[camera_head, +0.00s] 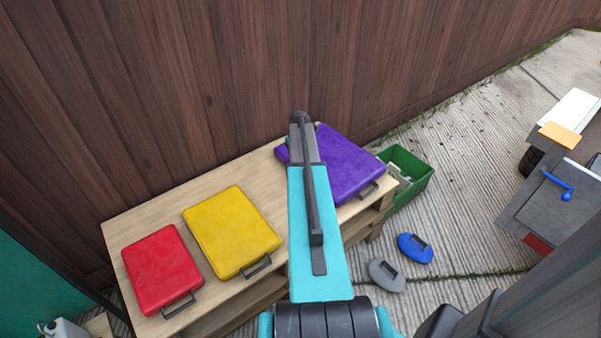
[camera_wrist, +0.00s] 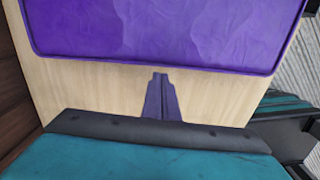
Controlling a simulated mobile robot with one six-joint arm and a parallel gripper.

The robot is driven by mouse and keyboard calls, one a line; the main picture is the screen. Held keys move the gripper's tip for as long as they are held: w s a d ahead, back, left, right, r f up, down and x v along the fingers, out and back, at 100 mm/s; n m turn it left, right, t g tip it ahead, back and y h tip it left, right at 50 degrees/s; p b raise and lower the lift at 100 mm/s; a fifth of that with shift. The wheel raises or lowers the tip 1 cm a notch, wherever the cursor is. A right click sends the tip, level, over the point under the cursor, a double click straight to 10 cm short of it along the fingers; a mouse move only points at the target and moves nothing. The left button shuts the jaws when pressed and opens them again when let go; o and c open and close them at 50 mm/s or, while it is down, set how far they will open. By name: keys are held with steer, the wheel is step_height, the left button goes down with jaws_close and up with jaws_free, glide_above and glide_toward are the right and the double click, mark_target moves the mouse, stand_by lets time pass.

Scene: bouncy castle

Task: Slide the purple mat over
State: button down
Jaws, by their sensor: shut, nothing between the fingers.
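The purple mat (camera_head: 345,165) lies at the right end of a wooden bench, turned at an angle, with a dark handle on its lower right edge. My arm covers part of its left side in the head view. In the wrist view the purple mat (camera_wrist: 165,30) fills the top, its straight near edge running across the bare wood. My gripper (camera_wrist: 160,76) is shut and empty, with its fingertips close to that edge. I cannot tell whether they touch the mat. In the head view the fingers are hidden behind my arm.
The wooden bench (camera_head: 122,218) also bears a yellow mat (camera_head: 232,230) and a red mat (camera_head: 161,268) to the left. A wooden fence (camera_head: 200,80) stands behind it. A green crate (camera_head: 412,185) is right of the bench. Blue (camera_head: 415,248) and grey (camera_head: 386,275) objects lie on the ground.

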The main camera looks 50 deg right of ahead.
step_height(320, 180, up, 8)
steer(key=p, duration=0.3)
steer(key=shift+s+f+p, duration=0.2)
steer(key=shift+f+p, duration=0.05)
steer(key=shift+p, duration=0.15)
steer(key=shift+s+d, duration=0.15)
